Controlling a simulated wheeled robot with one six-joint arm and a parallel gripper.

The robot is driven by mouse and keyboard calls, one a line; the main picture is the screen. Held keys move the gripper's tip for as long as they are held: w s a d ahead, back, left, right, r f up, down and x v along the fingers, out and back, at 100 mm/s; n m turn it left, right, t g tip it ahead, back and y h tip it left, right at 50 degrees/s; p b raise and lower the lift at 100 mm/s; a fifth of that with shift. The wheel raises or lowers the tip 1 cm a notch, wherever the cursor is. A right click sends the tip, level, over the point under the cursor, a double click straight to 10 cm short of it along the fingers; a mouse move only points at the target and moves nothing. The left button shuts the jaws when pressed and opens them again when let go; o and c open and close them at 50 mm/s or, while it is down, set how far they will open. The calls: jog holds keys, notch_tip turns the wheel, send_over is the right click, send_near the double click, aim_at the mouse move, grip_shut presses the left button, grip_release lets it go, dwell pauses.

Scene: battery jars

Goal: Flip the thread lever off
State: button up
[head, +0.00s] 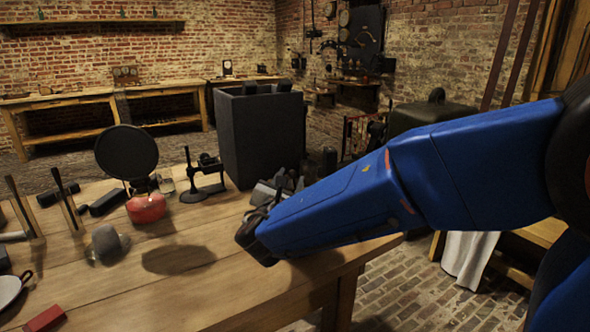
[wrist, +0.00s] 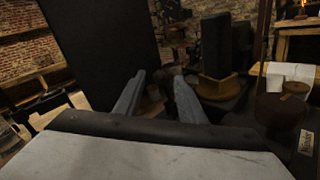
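My gripper (head: 278,186) is at the right end of the wooden table, in front of the tall dark box; my blue arm hides part of that area. In the wrist view its two grey fingers (wrist: 160,78) stand apart with a gap between them. A small dark part shows between and just beyond the fingertips, too dim to name. I cannot tell whether it is the thread lever, or whether a finger touches it. Right of the fingers is a dark upright block on a round wooden base (wrist: 217,86).
The tall dark box (head: 262,138) stands close beyond my gripper. A black stand (head: 203,180), a red round object (head: 146,208) and a grey dome (head: 106,243) are to the left on the table (head: 190,290). A labelled brown container (wrist: 283,118) is at the right in the wrist view.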

jog(key=w, duration=0.5)
jog(key=w+d, duration=0.1)
jog(key=w, duration=0.1)
jog(key=shift+w, duration=0.35)
jog(key=shift+c, duration=0.6)
